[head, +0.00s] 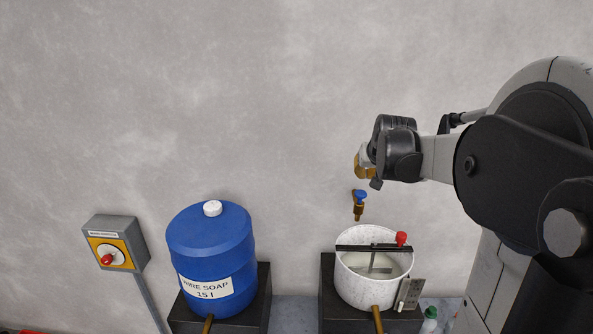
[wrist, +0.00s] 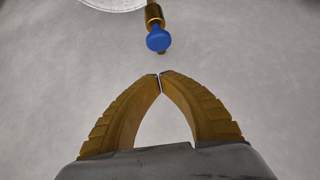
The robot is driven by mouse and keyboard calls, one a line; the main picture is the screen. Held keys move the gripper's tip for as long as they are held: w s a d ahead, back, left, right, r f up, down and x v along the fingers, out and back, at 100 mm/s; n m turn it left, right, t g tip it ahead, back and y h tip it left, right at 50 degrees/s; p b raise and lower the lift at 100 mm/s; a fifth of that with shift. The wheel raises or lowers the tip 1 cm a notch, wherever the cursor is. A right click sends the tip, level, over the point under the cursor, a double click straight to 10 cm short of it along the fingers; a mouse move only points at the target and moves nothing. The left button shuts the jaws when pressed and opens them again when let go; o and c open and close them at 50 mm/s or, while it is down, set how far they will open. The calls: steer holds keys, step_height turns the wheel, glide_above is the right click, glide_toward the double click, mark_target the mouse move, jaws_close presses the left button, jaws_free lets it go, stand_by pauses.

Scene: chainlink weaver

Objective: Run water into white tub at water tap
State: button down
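The water tap (head: 359,205) is brass with a blue handle and sticks out from the wall; no stream shows below it. The white tub (head: 352,283) stands under the tap, with a black crossbar, a paddle and a red knob (head: 401,239) on top. Its inside looks pale; I cannot tell if it holds water. My gripper (head: 360,166) is above the tap, apart from it. In the wrist view my gripper (wrist: 159,77) has its yellow fingertips together with nothing between them. The tap's blue handle (wrist: 158,39) is just beyond the tips, and the tub's rim (wrist: 112,6) shows at the top edge.
A blue soap drum (head: 211,245) stands on a black block left of the tub. A grey switch box (head: 114,242) with a red knob is farther left on the wall. A small green-capped bottle (head: 429,318) is right of the tub. The wall above is bare.

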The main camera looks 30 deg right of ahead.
mark_target(363, 191)
steer(key=f, duration=0.3)
steer(key=shift+s+a+f, duration=0.15)
steer(key=shift+s+f, duration=0.05)
steer(key=shift+f, duration=0.2)
step_height(363, 191, down, 2)
steer(key=shift+b, duration=0.85)
stand_by(6.3)
